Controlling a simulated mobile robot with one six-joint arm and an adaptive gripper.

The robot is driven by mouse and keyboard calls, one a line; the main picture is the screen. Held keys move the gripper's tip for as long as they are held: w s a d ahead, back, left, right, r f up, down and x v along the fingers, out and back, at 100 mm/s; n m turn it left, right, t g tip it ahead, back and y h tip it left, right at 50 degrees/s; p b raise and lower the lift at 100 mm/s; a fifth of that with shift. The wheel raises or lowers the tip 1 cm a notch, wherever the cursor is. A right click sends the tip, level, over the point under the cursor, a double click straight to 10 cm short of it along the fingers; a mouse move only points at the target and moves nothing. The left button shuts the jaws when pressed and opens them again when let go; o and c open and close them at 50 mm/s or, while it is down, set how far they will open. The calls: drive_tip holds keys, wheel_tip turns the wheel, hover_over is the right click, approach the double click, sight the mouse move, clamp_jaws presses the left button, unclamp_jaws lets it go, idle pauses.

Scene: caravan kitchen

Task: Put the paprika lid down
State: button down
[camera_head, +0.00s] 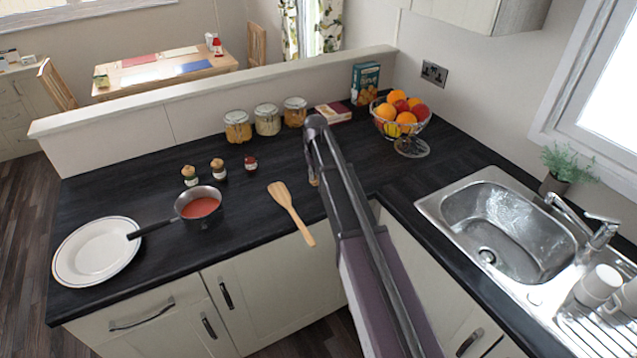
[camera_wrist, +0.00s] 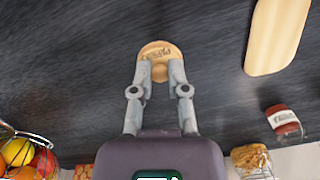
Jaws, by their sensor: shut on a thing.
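The paprika lid (camera_wrist: 158,48) is a round, tan, wooden disc with dark lettering and a knob. In the wrist view my gripper (camera_wrist: 160,73) is shut on its knob. The lid is over the dark worktop; I cannot tell whether it touches it. In the head view my arm mostly hides the gripper and lid, to the right of the wooden spatula. A small open jar of red spice (camera_head: 250,163), likely the paprika jar, stands on the worktop without a lid. It also shows in the wrist view (camera_wrist: 284,121).
A wooden spatula (camera_head: 290,208) lies left of my arm; a saucepan of red sauce (camera_head: 200,205) and a plate (camera_head: 97,251) are farther left. Two lidded spice jars (camera_head: 190,176) (camera_head: 218,169) stand nearby. Larger jars (camera_head: 267,121) and a fruit bowl (camera_head: 404,132) are behind. Worktop around the lid is clear.

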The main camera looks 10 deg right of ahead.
drive_tip(key=shift+f+b, duration=0.5)
drive_tip(key=shift+f, duration=0.4)
drive_tip(key=shift+f, duration=0.15)
drive_tip(key=c, duration=0.6)
unclamp_jaws()
drive_tip(key=shift+c, duration=0.2)
wheel_tip(320, 180, up, 12)
drive_tip(key=p, duration=1.2)
drive_tip(key=shift+r, duration=0.2)
